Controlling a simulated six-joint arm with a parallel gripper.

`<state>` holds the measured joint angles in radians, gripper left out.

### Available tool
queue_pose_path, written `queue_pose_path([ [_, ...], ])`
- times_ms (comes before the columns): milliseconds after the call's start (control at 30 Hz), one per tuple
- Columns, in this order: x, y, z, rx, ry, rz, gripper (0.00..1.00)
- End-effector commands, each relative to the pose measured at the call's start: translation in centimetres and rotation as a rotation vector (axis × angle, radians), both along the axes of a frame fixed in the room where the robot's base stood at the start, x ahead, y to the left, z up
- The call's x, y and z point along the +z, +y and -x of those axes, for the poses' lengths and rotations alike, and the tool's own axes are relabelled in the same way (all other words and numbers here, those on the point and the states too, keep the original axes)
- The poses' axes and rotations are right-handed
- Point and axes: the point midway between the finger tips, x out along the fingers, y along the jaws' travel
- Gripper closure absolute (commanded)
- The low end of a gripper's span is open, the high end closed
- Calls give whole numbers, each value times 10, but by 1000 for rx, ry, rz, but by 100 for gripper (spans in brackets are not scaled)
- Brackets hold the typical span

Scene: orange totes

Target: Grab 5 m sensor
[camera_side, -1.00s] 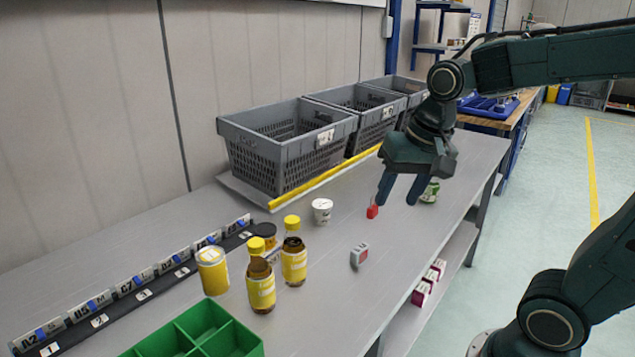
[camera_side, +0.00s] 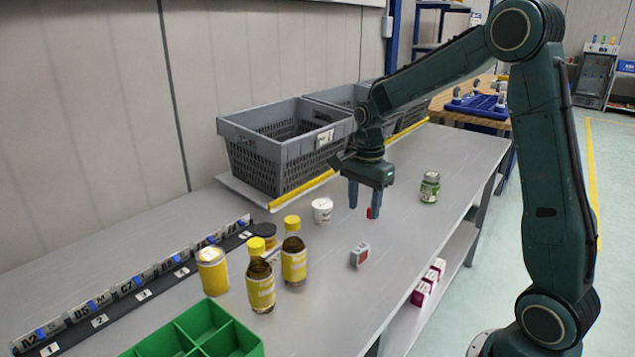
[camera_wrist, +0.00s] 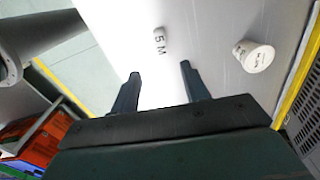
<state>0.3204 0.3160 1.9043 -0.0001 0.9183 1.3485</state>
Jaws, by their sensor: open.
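The 5 m sensor (camera_side: 360,255) is a small grey box with a red patch, on the grey table in front of my gripper in the side view. In the wrist view the sensor (camera_wrist: 160,40) shows the letters "5 M" and lies beyond the fingertips, roughly in line with the gap between them. My gripper (camera_side: 364,211) is open, points down, and is farther back than the sensor, apart from it. In the wrist view my gripper (camera_wrist: 160,72) has nothing visible between its fingers.
A small red item (camera_side: 370,212) is partly hidden by a finger. A white cup (camera_side: 322,210) stands to the left, a green-labelled jar (camera_side: 429,187) to the right. Yellow-labelled bottles (camera_side: 293,257), a yellow can (camera_side: 212,271) and a green tray (camera_side: 232,340) are nearer; grey crates (camera_side: 262,155) are behind.

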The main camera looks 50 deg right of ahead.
Motion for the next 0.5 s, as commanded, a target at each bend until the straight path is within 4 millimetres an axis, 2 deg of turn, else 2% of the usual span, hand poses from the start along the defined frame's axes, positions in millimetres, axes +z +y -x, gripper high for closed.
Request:
queue_pose_path([
  [333, -7, -2, -1, -15, 4, -1, 55],
  [500, -23, -1, -1, -14, 6, -2, 55],
])
